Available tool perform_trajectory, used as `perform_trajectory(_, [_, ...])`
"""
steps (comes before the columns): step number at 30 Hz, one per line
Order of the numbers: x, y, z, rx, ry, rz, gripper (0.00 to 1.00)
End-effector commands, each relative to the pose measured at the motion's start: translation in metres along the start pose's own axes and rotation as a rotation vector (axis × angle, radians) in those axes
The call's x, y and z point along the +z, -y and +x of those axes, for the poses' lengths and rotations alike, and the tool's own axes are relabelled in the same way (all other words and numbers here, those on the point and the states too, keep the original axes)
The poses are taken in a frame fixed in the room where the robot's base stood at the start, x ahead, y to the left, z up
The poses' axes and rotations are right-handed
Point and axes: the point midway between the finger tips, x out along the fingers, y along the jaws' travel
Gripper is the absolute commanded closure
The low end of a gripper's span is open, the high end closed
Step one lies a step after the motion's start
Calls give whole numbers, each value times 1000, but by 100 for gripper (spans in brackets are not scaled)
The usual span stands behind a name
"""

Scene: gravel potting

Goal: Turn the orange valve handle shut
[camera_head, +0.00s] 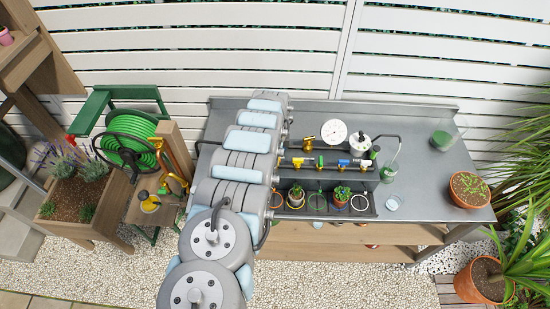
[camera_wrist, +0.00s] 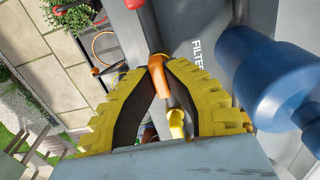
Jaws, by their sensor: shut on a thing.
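The orange valve handle (camera_wrist: 157,78) shows in the wrist view between the tips of my yellow fingers. My gripper (camera_wrist: 158,68) is shut on it, with the fingertips closing in on both sides. A grey pipe runs behind the handle, and a small yellow part (camera_wrist: 177,124) lies below it between the fingers. In the head view my arm covers the left part of the bench, and the gripper and the orange handle cannot be made out there.
A large blue fitting (camera_wrist: 255,70) stands close to the right finger. In the head view, a pipe row with colored valves (camera_head: 320,162) crosses the grey bench (camera_head: 425,185). Below it sit small potted plants (camera_head: 341,194). A terracotta pot (camera_head: 468,190) stands at the right.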

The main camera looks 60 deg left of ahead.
Motion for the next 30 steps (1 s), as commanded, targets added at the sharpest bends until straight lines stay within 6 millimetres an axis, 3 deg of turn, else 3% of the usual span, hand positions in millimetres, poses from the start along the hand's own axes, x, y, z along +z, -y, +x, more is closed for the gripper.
perform_trajectory(14, [0,0,1,0,0,15,100])
perform_trajectory(15, [0,0,1,0,0,15,85])
perform_trajectory(18, [0,0,1,0,0,15,60])
perform_trajectory(30, [0,0,-2,1,0,14,60])
